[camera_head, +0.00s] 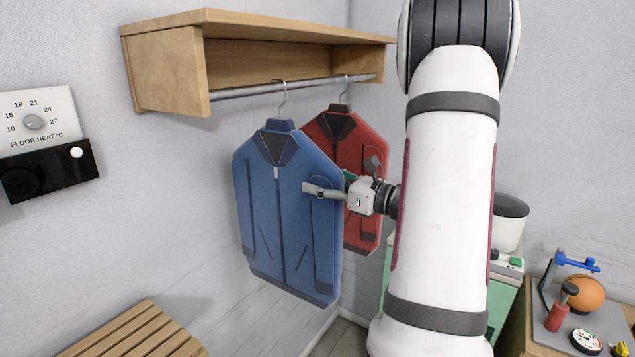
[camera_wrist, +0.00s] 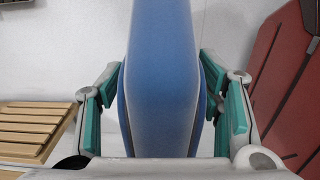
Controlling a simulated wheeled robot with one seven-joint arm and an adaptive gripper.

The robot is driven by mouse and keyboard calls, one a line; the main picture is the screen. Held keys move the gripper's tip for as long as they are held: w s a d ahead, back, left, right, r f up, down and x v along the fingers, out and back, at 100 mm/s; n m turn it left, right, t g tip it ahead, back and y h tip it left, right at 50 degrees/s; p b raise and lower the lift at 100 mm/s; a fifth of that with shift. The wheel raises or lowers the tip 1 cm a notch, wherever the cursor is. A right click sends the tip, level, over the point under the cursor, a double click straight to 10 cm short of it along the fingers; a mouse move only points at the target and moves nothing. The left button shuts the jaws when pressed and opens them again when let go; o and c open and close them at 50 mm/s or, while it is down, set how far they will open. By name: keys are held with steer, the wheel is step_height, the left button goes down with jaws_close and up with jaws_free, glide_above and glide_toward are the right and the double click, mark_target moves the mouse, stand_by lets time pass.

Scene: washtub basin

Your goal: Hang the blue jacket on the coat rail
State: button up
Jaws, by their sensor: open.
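The blue jacket (camera_head: 289,225) is a flat jacket shape on a hanger (camera_head: 283,95), whose hook is at the coat rail (camera_head: 262,89). It hangs upright below the rail. My gripper (camera_head: 325,189) is at the jacket's right edge. In the wrist view the blue jacket (camera_wrist: 163,70) stands edge-on between the green finger pads of my gripper (camera_wrist: 163,105). The pads are open, with a gap visible on the right side. The near finger lies in front of the jacket in the head view; the other finger is mostly hidden.
A red jacket (camera_head: 357,150) hangs on the rail behind and to the right, close to my gripper. A wooden shelf (camera_head: 260,25) is above the rail. A slatted wooden bench (camera_head: 140,330) is at lower left. A floor heat control (camera_head: 40,120) is on the left wall.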

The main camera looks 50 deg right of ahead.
steer(key=s, duration=0.3)
steer(key=s+d, duration=0.1)
steer(key=s, duration=0.6)
steer(key=shift+s+d, duration=0.25)
